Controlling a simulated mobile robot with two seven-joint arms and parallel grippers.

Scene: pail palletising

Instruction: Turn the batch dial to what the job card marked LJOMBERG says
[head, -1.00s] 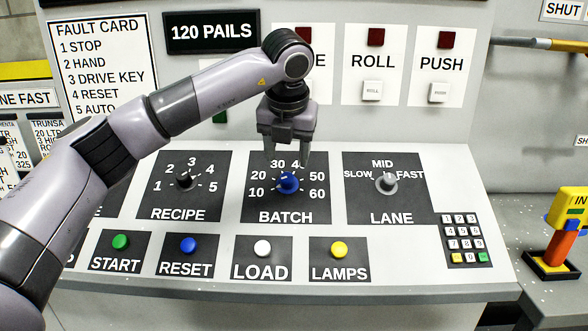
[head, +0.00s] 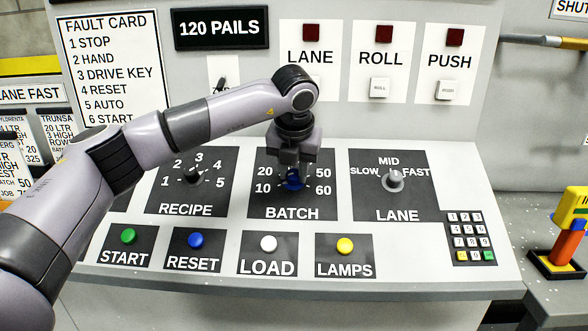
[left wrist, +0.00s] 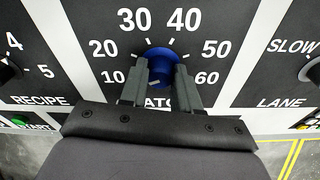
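The batch dial (head: 294,181) is a blue knob on a black plate marked 10 to 60; in the head view my fingers partly cover it. In the left wrist view the blue knob (left wrist: 160,62) sits between the fingertips, and a small pale mark shows at its lower left, toward 10. My left gripper (head: 293,172) is down at the knob, one finger on either side; the left wrist view shows its fingers (left wrist: 161,68) close to the knob's sides. Whether they press it is unclear. A cut-off job card (head: 12,165) at the far left ends in "ERG" and shows 50.
The recipe dial (head: 193,175) is left of the batch plate and the lane dial (head: 393,180) right of it. Start (head: 129,236), reset (head: 195,239), load (head: 268,243) and lamps (head: 345,245) buttons lie below. A keypad (head: 468,238) is at the right.

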